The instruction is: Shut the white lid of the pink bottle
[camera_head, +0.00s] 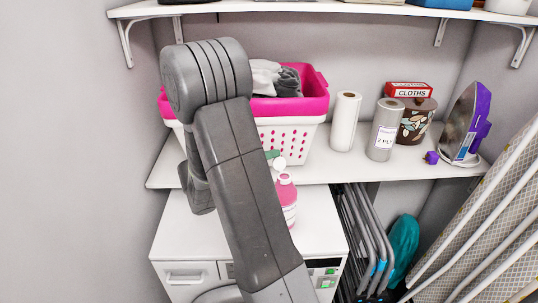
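The pink bottle (287,199) stands upright on top of the white dryer, below the shelf. My arm hides its left part. My arm rises from the bottom middle, bends at the upper left, and drops behind itself toward the dryer. My gripper does not show, so its distance from the bottle cannot be seen.
A green and white spray head (274,158) shows just behind the bottle. The white dryer top (318,222) is clear right of the bottle. The shelf (330,168) above holds a pink-and-white basket (292,132), paper rolls (345,121) and an iron (463,125). Folded racks (367,240) stand at right.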

